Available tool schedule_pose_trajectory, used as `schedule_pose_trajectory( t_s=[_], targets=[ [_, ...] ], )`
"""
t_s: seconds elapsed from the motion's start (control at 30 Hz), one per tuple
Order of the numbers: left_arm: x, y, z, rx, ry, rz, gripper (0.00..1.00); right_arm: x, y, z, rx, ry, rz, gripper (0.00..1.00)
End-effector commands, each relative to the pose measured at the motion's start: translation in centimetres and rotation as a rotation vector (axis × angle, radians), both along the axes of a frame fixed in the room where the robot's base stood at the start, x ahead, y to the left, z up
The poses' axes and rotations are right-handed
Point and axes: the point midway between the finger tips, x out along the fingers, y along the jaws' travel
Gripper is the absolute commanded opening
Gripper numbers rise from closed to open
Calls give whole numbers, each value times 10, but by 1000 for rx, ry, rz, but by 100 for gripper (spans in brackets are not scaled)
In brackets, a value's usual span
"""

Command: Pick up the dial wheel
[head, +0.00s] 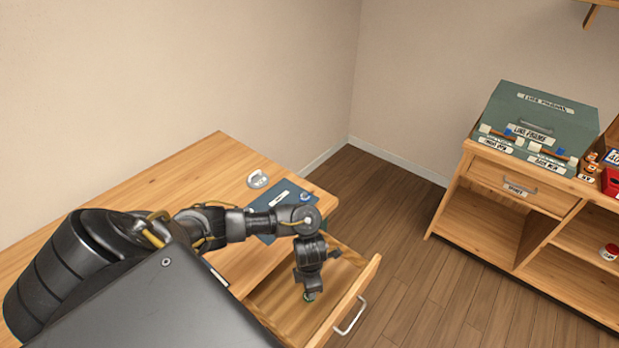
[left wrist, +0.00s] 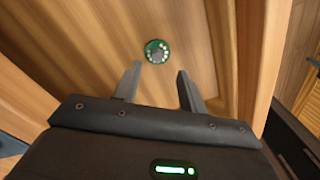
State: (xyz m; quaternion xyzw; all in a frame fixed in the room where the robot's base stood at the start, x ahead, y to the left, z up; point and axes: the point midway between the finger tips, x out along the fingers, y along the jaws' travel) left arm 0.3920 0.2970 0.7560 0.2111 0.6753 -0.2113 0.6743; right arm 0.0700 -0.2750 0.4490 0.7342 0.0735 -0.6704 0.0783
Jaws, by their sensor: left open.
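The dial wheel is a small green disc (left wrist: 157,51) with a ring of pale dots and a dark centre. It lies flat on the wooden bottom of the open drawer (head: 270,303). In the left wrist view it is just beyond and between the fingertips of my left gripper (left wrist: 157,70), which is open and empty. In the head view my left gripper (head: 309,290) reaches down into the drawer, and a bit of the green wheel (head: 309,297) shows at its tips. The jaws are apart from the wheel. My right gripper is not in view.
The drawer front with its metal handle (head: 350,318) is close to the gripper on the right. On the desk (head: 150,190) are a dark blue-green mat or folder (head: 285,196) and a small white-grey item (head: 257,179). A shelf unit (head: 470,215) with a green case stands at the right.

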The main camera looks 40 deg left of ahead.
Motion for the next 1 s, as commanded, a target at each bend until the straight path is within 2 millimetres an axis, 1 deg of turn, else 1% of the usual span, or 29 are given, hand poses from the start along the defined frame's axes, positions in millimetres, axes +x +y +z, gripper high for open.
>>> schedule_pose_trajectory(
  t_s=[0.07, 0.13, 0.23, 0.3, 0.43, 0.57, 0.77, 1.0],
  targets=[
    [0, 0, -1, 0, 0, 0, 41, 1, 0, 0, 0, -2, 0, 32],
    [0, -1, -7, -2, 1, 2, 41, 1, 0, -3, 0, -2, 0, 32],
    [1, 1, -21, -2, 4, 4, 41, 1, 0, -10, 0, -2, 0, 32],
    [3, 2, -29, -1, 4, 3, 41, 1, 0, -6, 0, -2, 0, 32],
    [4, 2, -46, 0, 1, 2, 41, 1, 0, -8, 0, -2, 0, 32],
    [5, 2, -51, 0, -1, 1, 41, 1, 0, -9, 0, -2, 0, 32],
    [5, 2, -51, 0, -2, 0, 41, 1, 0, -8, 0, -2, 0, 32],
    [5, 3, -51, 0, -2, 0, 10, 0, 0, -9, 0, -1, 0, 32]
  ],
)
